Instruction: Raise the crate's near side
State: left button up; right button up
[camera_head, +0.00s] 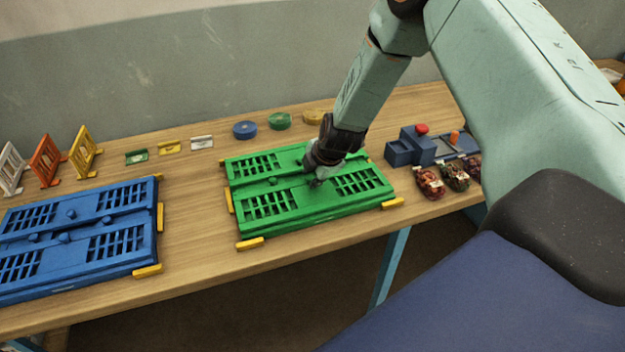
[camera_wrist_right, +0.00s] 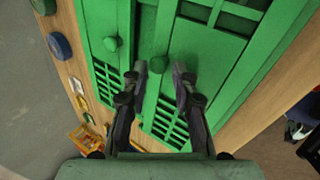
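The green crate (camera_head: 300,205) lies folded flat on the table, its slotted panels facing up. My right gripper (camera_head: 316,178) points down over the crate's middle. In the right wrist view its fingers (camera_wrist_right: 160,76) are apart, with another green knob (camera_wrist_right: 158,64) between or just beyond the tips. I cannot tell whether the fingers touch it. A blue crate (camera_head: 75,240) also lies folded flat at the left. My left gripper is not in view.
Yellow corner stops (camera_head: 250,243) surround the green crate on the wooden table (camera_head: 190,235). Coloured discs (camera_head: 279,121) and small tags (camera_head: 170,147) lie behind. Small filled sacks (camera_head: 429,183) and a blue box (camera_head: 398,153) stand to the right. Upright frames (camera_head: 84,152) stand at left.

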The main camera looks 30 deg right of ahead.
jog(key=shift+w+d+f, duration=0.1)
jog(key=shift+w+f, duration=0.3)
jog(key=shift+w, duration=0.05)
jog(key=shift+s+r, duration=0.2)
jog(key=shift+s, duration=0.1)
jog(key=c, duration=0.5)
jog(key=shift+w+f, duration=0.1)
grip_shut()
